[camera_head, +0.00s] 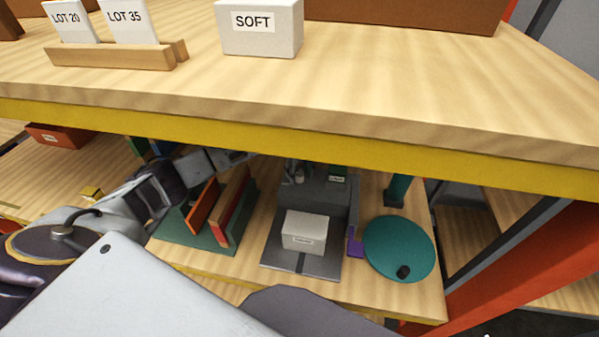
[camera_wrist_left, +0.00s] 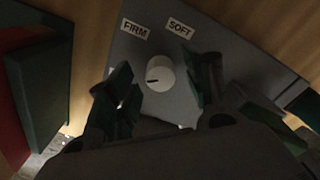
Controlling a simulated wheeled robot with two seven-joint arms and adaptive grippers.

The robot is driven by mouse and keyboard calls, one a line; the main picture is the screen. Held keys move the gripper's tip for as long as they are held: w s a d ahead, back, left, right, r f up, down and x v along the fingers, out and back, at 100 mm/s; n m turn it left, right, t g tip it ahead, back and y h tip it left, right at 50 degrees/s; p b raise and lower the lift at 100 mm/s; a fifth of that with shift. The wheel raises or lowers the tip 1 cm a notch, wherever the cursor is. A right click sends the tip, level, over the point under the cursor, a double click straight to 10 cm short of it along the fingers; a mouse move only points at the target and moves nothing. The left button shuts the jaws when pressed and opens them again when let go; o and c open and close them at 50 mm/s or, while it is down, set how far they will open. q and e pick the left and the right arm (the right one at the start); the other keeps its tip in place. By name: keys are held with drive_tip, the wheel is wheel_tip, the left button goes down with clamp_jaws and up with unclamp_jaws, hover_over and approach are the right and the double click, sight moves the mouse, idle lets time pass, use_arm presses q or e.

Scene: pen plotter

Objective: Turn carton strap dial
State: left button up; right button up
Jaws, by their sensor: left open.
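The dial (camera_wrist_left: 160,74) is a round white knob with a short dark mark toward its lower left. It sits on a grey panel (camera_wrist_left: 150,48) with labels FIRM (camera_wrist_left: 135,27) and SOFT (camera_wrist_left: 180,28). My left gripper (camera_wrist_left: 157,72) is open, with one dark finger on each side of the dial; I cannot tell whether either finger touches it. In the head view, the grey machine (camera_head: 328,196) stands on the lower shelf with a white carton (camera_head: 304,232) on its front. My left arm reaches toward it from the left. My right gripper is not in view.
A white block marked SOFT (camera_head: 261,28) stands on the upper shelf, whose yellow edge (camera_head: 290,147) overhangs the machine. A green rack with upright orange and red boards (camera_head: 203,207) is left of the machine. A teal disc (camera_head: 399,246) is on the right.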

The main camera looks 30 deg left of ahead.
use_arm(q)
drive_tip(key=c, duration=1)
